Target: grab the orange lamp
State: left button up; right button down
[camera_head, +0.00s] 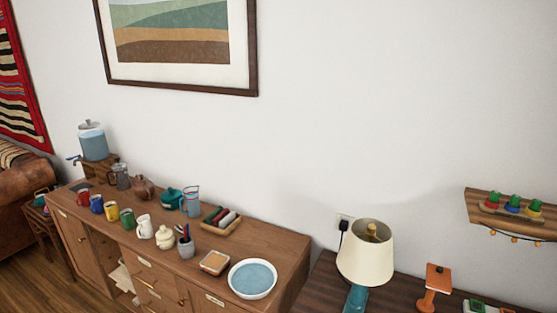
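An orange lamp (433,287), small, with a flat squarish head on a thin stem and a wider base, stands upright on the dark wooden table (397,291) at the lower right. A larger lamp with a cream shade (366,253) and a teal base (356,298) stands to its left on the same table. Neither of my grippers shows in this view, so nothing is seen touching the orange lamp. The front of the table is cut off by the lower edge of the picture.
A wooden sideboard (285,253) at left holds several mugs, a blue-white bowl (252,278) and a drink dispenser (93,141). A green-and-white object (476,306) lies right of the orange lamp. A wall shelf (484,212) holds small colored pots. A wall socket (344,221) is behind the cream-shaded lamp.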

aim_at(441, 283)
jog(key=z, duration=1.3)
